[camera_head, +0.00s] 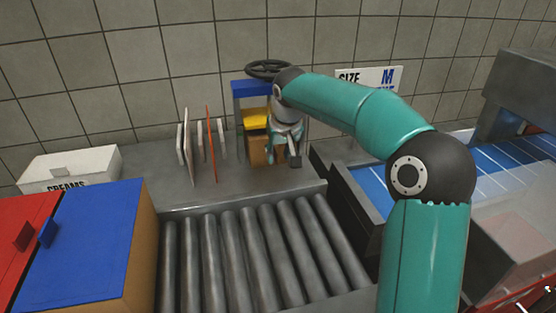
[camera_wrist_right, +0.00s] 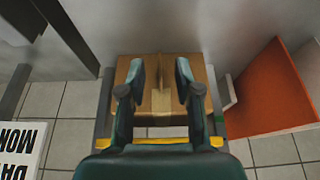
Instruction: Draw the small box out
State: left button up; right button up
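The small brown cardboard box (camera_head: 257,152) sits low in a blue and yellow rack (camera_head: 250,90) against the back wall, partly hidden by my right gripper. My right gripper (camera_head: 287,155) is in front of the rack's right side. In the right wrist view the box (camera_wrist_right: 160,62) lies straight ahead, with a narrow upright tab (camera_wrist_right: 162,100) on its face. The two fingers of the right gripper (camera_wrist_right: 161,80) stand apart on either side of this tab, with gaps visible. Whether the fingertips touch the box face is unclear. My left gripper is not in view.
Upright white and orange boards (camera_head: 211,143) stand left of the rack. A roller conveyor (camera_head: 250,250) lies in front. A white box (camera_head: 70,165) and blue-lidded box (camera_head: 85,245) are at left. A blue conveyor (camera_head: 500,160) and a sign (camera_head: 370,76) are at right.

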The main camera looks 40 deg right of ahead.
jog(key=shift+x, duration=1.15)
grip_shut()
